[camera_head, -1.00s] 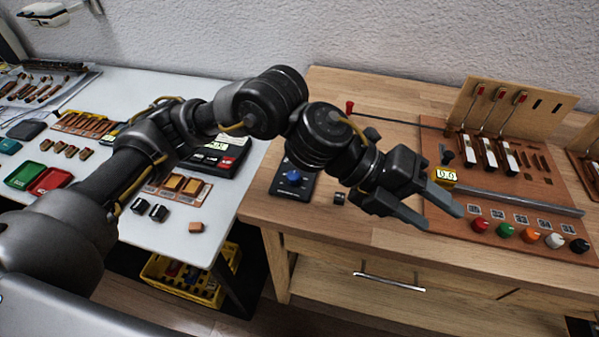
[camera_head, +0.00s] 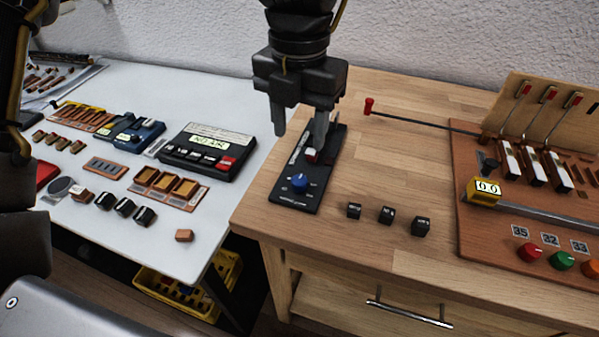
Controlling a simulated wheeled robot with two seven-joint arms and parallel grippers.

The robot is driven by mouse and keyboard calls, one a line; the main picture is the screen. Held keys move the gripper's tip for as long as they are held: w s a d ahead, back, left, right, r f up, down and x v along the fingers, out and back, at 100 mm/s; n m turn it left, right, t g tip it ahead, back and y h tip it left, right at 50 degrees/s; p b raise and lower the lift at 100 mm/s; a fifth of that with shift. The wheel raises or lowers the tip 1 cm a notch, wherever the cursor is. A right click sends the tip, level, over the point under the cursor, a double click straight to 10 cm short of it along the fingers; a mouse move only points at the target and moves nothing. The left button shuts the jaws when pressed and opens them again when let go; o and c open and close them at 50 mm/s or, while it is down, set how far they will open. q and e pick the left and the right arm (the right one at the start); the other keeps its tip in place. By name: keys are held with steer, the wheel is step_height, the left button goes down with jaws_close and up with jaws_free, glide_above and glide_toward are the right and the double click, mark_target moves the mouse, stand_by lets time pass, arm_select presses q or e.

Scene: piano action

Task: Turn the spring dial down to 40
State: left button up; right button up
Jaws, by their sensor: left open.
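The spring dial is most likely the blue knob (camera_head: 299,182) on a narrow black panel (camera_head: 293,199) near the left edge of the wooden bench. Its scale marks are too small to read. My left gripper (camera_head: 298,140) points down over the far end of that panel, with its two fingers apart. A small red and white part (camera_head: 312,155) on the panel shows beside the right finger. I cannot tell whether the finger touches it. The gripper is beyond the knob and apart from it. My right gripper is not in view.
Several small black blocks (camera_head: 387,214) stand right of the panel. A red-tipped rod (camera_head: 368,106) lies behind them. A brown board (camera_head: 480,222) with a yellow counter (camera_head: 484,191) fills the right. A white table (camera_head: 110,235) on the left holds a black display device (camera_head: 208,150). Bare wood lies before the rod.

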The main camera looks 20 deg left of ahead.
mark_target(299, 179)
arm_select(q)
step_height(299, 179, down, 10)
steer(key=shift+f+b, duration=0.2)
steer(key=shift+b, duration=0.45)
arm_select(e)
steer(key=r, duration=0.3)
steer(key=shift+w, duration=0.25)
arm_select(q)
steer(key=c, duration=1)
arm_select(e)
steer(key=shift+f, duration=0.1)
arm_select(q)
steer(key=shift+n, duration=0.3)
